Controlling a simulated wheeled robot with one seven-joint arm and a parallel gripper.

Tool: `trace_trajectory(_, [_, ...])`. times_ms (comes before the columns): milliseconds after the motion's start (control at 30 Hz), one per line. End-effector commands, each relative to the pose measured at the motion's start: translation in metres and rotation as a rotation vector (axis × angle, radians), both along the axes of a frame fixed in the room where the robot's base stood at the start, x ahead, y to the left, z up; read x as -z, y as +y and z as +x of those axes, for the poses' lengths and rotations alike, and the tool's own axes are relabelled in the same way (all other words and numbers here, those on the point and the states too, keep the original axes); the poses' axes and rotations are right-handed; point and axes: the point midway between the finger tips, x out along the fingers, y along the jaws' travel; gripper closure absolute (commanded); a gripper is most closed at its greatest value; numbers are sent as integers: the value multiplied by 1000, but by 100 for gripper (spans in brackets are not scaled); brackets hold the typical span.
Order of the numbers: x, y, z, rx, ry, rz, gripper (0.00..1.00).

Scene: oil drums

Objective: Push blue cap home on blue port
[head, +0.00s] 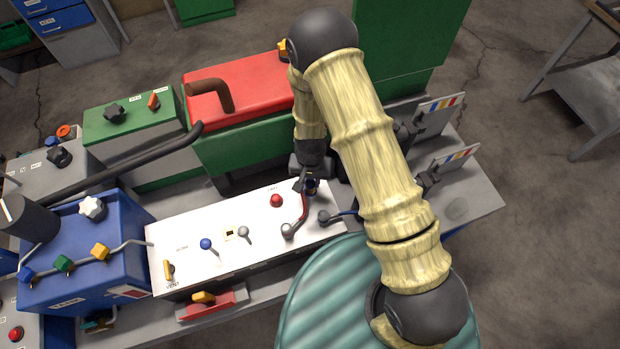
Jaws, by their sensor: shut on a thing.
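My gripper (307,182) points down at the back right part of the white panel (200,262). It is shut on a small dark blue thing (312,188), which looks like the blue cap and is mostly hidden by the fingers. The blue port is not clearly visible; I cannot tell whether the cap touches it. A grey ball end (324,217) with a short blue line stands just in front and right of my gripper. Another grey ball end (288,230), with a red line, stands in front and left.
The white panel also bears a red button (276,200), a blue knob (206,244) and a grey knob (243,231). Behind it is a green box with a red lid (250,88). A blue box (85,255) with valves stands left. Two striped plates (440,110) stand right.

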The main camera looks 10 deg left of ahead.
Motion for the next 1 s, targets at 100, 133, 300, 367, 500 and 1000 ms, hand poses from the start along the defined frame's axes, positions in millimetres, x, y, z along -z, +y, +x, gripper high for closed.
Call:
trace_trajectory(100, [0, 0, 0, 0, 1, 0, 93])
trace_trajectory(133, [0, 0, 0, 0, 1, 0, 93])
trace_trajectory(300, [1, 0, 0, 0, 1, 0, 93])
trace_trajectory(367, [2, 0, 0, 0, 1, 0, 93])
trace_trajectory(500, [6, 0, 0, 0, 1, 0, 93])
trace_trajectory(1000, [14, 0, -1, 0, 1, 0, 93])
